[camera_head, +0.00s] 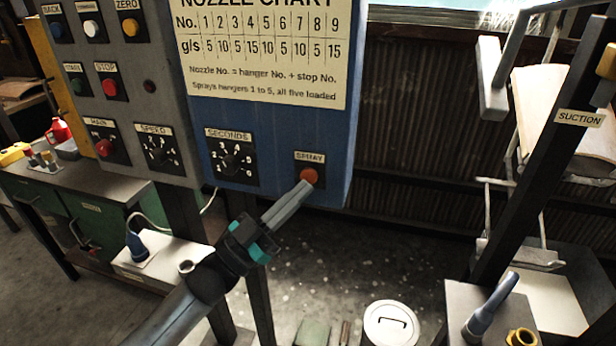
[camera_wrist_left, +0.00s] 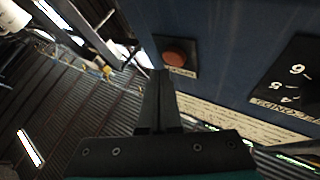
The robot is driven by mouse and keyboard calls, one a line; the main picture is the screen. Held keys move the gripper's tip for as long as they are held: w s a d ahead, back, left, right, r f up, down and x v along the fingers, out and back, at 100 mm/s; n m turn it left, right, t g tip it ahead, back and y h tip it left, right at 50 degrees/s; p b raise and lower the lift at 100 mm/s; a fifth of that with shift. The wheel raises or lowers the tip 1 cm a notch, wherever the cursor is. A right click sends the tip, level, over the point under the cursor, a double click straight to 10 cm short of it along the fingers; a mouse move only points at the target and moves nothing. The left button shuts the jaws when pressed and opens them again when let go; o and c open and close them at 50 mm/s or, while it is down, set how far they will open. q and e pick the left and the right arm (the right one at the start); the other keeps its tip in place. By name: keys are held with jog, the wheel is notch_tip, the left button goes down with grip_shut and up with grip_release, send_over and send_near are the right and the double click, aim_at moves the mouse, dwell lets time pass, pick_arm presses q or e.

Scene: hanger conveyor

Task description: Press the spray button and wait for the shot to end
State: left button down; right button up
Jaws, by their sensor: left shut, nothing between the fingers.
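The spray button (camera_head: 308,176) is a round orange-red button on a black plate labelled SPRAY, low on the right of the blue panel (camera_head: 330,130). My left gripper (camera_head: 305,188) is shut and empty, its fingertips right at the button's lower edge in the head view. In the left wrist view the button (camera_wrist_left: 180,55) is just beyond the shut fingertips (camera_wrist_left: 158,75), slightly to their right. I cannot tell whether the tips touch it. The seconds dial (camera_head: 232,160) sits to the left of the button; it also shows in the left wrist view (camera_wrist_left: 298,72). My right gripper is out of view.
A grey control box (camera_head: 165,85) with several buttons and a speed dial adjoins the blue panel on the left. A post labelled SUCTION (camera_head: 575,118) stands at the right. A lidded white can (camera_head: 390,325) is on the floor below.

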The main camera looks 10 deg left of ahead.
pick_arm(q)
jog(key=shift+w, duration=0.1)
dwell(0.6)
jog(key=shift+w, duration=0.35)
jog(key=shift+w+b, duration=0.3)
jog(key=shift+w, duration=0.15)
dwell(0.6)
jog(key=shift+s, duration=0.1)
dwell(0.3)
jog(key=shift+s+p, duration=0.6)
jog(key=shift+s, duration=0.2)
jog(key=shift+s, duration=0.1)
jog(key=s+p, duration=0.2)
jog(key=s, duration=0.2)
jog(key=shift+s+a+p, duration=0.1)
jog(key=shift+s+p, duration=0.25)
